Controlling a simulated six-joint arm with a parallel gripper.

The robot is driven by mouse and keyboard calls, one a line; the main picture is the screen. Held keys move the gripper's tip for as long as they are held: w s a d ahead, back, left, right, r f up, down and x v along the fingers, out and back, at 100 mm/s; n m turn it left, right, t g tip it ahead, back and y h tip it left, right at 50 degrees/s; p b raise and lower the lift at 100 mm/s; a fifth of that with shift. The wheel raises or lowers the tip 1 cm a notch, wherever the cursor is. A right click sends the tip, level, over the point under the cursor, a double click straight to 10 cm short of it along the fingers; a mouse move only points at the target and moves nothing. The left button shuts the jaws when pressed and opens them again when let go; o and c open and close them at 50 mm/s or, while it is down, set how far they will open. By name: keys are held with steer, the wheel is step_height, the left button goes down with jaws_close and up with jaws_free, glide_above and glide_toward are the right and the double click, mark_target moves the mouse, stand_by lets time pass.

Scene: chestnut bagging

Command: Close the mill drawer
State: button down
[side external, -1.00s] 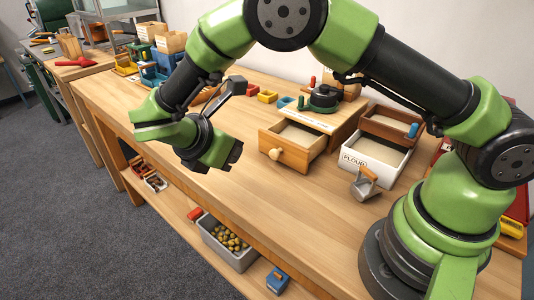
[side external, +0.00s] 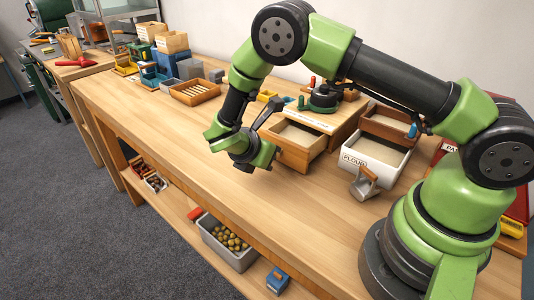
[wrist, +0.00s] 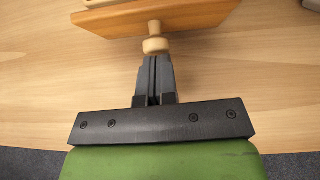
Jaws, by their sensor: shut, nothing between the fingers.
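The wooden mill drawer (side external: 297,154) is pulled out of the mill (side external: 322,112) and stands open towards the bench front. In the side view my gripper (side external: 246,168) is at the drawer's front and hides its knob. In the wrist view the drawer front (wrist: 175,20) is at the top, with its round wooden knob (wrist: 155,45) in the middle. My gripper (wrist: 154,60) is shut and empty, with its fingertips right at the knob. I cannot tell whether they touch it.
A white flour box (side external: 373,158) and a metal scoop (side external: 365,184) are right of the drawer. A wooden tray (side external: 195,92) and several small boxes stand at the back left. The bench's left and front are clear.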

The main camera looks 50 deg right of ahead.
steer(key=shift+d, duration=0.25)
steer(key=d, duration=1.1)
steer(key=shift+d, duration=0.1)
